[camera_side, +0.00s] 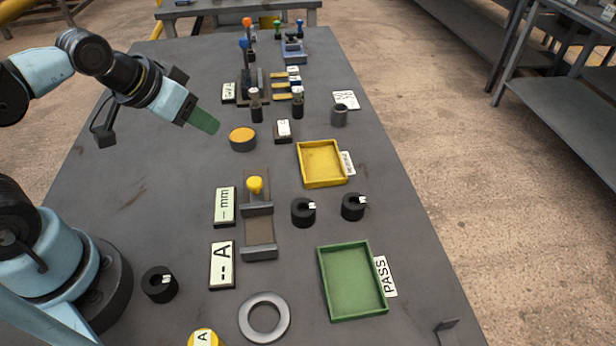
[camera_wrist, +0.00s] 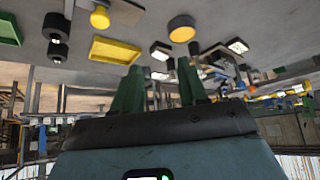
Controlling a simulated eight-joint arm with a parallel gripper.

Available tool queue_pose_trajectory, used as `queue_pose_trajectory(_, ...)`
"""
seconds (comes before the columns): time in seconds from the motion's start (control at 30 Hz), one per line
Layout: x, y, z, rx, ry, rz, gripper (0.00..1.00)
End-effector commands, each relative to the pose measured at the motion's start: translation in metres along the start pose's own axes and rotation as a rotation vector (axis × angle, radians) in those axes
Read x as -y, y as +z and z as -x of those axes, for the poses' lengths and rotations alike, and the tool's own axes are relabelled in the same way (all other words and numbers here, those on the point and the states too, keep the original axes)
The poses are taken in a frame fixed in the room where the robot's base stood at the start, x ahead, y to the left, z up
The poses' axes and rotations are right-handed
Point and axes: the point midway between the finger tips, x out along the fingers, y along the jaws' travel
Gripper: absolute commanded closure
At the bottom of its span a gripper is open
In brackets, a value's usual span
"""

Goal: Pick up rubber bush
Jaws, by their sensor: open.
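The likely rubber bushes are black, ring-shaped pieces with small white tags. One black bush (camera_side: 303,213) and another black bush (camera_side: 353,208) stand side by side between the yellow and green trays. A third black bush (camera_side: 160,286) stands alone at the lower left, near my base. Which one is meant I cannot tell. Two black bushes also show in the wrist view, an upper one (camera_wrist: 56,27) and a lower one (camera_wrist: 57,50). My gripper (camera_side: 206,123) is raised at the upper left, away from all of them. Its green fingers (camera_wrist: 158,85) are apart and empty.
A yellow-topped puck (camera_side: 242,139) is close to my gripper. A yellow tray (camera_side: 322,183) and green PASS tray (camera_side: 322,285) lie to the right. A fixture with a yellow knob (camera_side: 255,186), a grey ring (camera_side: 245,320) and display plates occupy the middle. Small racks stand behind.

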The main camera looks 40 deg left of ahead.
Motion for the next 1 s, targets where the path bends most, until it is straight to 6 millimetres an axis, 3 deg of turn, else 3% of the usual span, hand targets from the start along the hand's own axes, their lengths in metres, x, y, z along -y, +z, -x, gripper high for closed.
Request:
queue_pose_trajectory(0.07, 0.0, 0.0, 0.0, 0.0, 0.0, 0.0, 0.57)
queue_pose_trajectory(0.17, 0.0, 0.0, 0.0, 0.0, 0.0, 0.0, 0.44)
queue_pose_trajectory(0.57, -0.004, -0.003, -0.003, 0.02, 0.022, 0.061, 0.43)
queue_pose_trajectory(1.0, -0.055, -0.03, -0.043, 0.333, 0.266, 0.75, 0.43)
